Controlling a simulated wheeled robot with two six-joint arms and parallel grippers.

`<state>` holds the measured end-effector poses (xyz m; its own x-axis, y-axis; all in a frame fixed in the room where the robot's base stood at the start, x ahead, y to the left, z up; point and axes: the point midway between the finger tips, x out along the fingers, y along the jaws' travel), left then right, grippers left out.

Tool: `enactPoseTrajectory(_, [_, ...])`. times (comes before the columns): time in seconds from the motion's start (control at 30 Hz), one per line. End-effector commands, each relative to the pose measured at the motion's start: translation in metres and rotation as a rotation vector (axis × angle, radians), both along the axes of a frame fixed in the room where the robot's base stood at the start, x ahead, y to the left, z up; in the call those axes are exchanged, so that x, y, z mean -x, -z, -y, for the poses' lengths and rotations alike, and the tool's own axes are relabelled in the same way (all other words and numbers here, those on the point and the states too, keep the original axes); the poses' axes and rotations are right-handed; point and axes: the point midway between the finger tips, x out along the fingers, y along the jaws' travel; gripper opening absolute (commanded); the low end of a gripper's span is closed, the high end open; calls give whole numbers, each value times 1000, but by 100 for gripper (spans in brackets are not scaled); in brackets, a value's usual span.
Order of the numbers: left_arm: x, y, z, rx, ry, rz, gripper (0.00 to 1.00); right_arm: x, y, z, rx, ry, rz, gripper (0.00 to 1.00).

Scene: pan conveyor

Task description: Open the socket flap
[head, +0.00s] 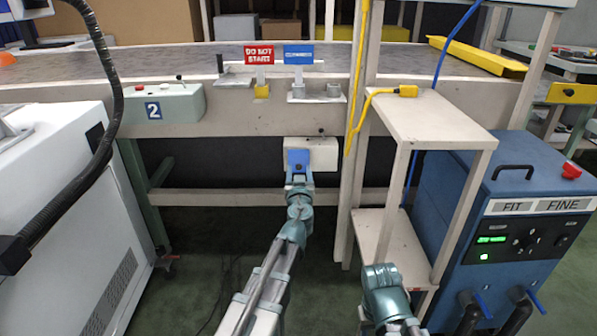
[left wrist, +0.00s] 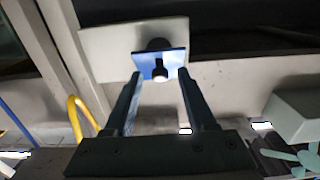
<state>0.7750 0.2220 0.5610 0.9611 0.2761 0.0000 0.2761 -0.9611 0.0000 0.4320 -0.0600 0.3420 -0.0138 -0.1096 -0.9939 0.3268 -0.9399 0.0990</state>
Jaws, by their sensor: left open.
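The white socket box (head: 324,153) is fixed to the frame below the conveyor; it also shows in the left wrist view (left wrist: 103,47). Its blue flap (left wrist: 147,64) has a small light-tipped knob and lies between my finger lines. A dark round shape shows behind the flap, and I cannot tell whether the flap is lifted. My left gripper (left wrist: 159,78) is open and empty, with one finger to each side of the flap. I see no finger touching it. In the head view, my left gripper (head: 299,178) is in front of the box.
A beige shelf stand (head: 435,118) is just right of the box, with a yellow cable (head: 353,110) beside it. A blue machine (head: 505,205) stands further right. A white cabinet (head: 60,200) is at left.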

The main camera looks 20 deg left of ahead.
Motion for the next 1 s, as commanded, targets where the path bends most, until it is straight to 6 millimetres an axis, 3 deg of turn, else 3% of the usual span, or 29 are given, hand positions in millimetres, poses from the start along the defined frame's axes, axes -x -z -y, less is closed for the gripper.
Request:
enactPoseTrajectory(0.07, [0,0,0,0,0,0,54,0,0,0,0,0,0,50])
enactPoseTrajectory(0.37, [0,0,0,0,0,0,0,0,0,0,0,0,0,50])
enactPoseTrajectory(1.0, [1,0,0,0,0,0,0,0,0,0,0,0,0,50])
